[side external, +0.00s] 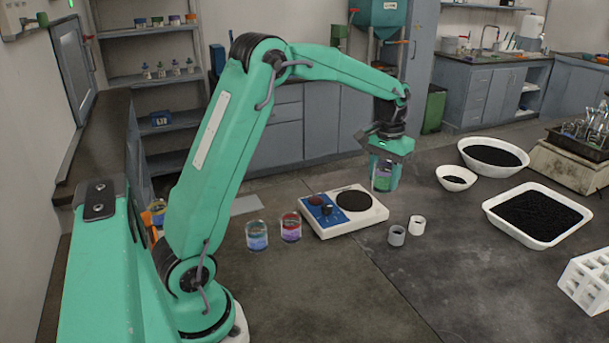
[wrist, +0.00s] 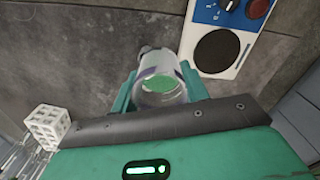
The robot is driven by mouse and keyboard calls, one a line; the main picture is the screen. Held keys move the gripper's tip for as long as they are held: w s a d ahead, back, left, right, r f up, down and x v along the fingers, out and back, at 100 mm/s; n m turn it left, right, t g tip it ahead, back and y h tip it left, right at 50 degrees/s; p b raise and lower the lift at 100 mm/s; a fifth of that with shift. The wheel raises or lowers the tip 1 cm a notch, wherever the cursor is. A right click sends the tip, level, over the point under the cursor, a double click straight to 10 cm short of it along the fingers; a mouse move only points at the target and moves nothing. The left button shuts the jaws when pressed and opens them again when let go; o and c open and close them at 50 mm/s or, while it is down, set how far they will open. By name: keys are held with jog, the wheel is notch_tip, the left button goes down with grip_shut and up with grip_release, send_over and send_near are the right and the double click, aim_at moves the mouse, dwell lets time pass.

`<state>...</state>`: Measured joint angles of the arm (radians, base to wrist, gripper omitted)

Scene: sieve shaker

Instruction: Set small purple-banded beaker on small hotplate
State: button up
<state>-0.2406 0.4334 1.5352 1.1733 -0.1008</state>
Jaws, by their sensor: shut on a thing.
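My gripper (side external: 385,172) is shut on a clear beaker (side external: 382,183) with green contents and a faint purplish band, held upright above the bench. In the wrist view, the beaker (wrist: 160,72) sits between the two green fingers, and its green contents show through the open top. The small hotplate (side external: 322,223) is white, with a round black plate and a blue control panel with a red knob. It stands on the bench to the left of and below the held beaker. In the wrist view, the hotplate (wrist: 243,62) is at the upper right, apart from the beaker.
A blue-banded beaker (side external: 257,236) and a red-banded beaker (side external: 291,228) stand left of the hotplate. Two small cups, one grey (side external: 397,236) and one white (side external: 417,225), stand in front. Bowls and a tray (side external: 500,222) of black grains and a white rack (side external: 590,282) are right.

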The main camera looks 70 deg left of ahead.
jog(key=shift+w+a+f+n, duration=0.1)
jog(key=shift+w+a+n, duration=0.1)
jog(key=shift+a, duration=0.35)
jog(key=shift+w+a+f+n, duration=0.1)
jog(key=shift+w+a, duration=0.1)
jog(key=shift+a, duration=0.3)
send_over(354, 199)
notch_tip(354, 199, down, 7)
jog(key=shift+f, duration=2)
jog(key=o, duration=1)
jog(key=shift+f, duration=0.1)
